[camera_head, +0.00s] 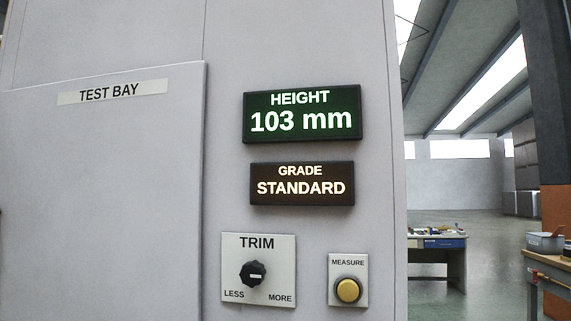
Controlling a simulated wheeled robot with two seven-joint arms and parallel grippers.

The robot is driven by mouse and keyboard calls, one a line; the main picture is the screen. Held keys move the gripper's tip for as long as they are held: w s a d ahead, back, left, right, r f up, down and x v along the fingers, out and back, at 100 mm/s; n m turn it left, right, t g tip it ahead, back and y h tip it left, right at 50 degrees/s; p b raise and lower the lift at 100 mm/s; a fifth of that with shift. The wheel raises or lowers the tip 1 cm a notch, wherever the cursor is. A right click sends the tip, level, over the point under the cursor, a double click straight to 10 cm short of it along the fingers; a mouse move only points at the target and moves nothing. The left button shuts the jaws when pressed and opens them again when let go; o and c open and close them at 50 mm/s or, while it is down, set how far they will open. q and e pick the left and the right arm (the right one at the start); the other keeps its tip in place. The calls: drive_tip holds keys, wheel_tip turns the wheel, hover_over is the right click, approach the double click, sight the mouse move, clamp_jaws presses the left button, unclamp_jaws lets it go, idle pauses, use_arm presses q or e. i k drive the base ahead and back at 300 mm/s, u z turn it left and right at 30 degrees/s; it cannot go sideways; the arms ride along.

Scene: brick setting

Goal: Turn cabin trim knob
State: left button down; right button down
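The trim knob (251,273) is a small black rotary knob on a white plate (281,261) marked TRIM, low on the grey cabin front. LESS is printed at its lower left and MORE at its lower right. A short pale mark shows on the knob's face, but I cannot tell for sure which way it points. The height display (302,114) above reads 103 mm in lit letters on green. The grade display (302,184) below it reads STANDARD. Neither of my grippers is in view, and nothing touches the knob.
A yellow MEASURE button (348,290) sits on its own plate right of the knob. A grey TEST BAY panel (105,200) stands at the left. Beyond the cabin's right edge are open floor, a workbench (438,258) and another bench (552,268) with a bin.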

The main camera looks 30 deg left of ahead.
sight(252, 274)
drive_tip(key=u, duration=1.65)
drive_tip(key=k, duration=0.35)
drive_tip(key=z, duration=0.15)
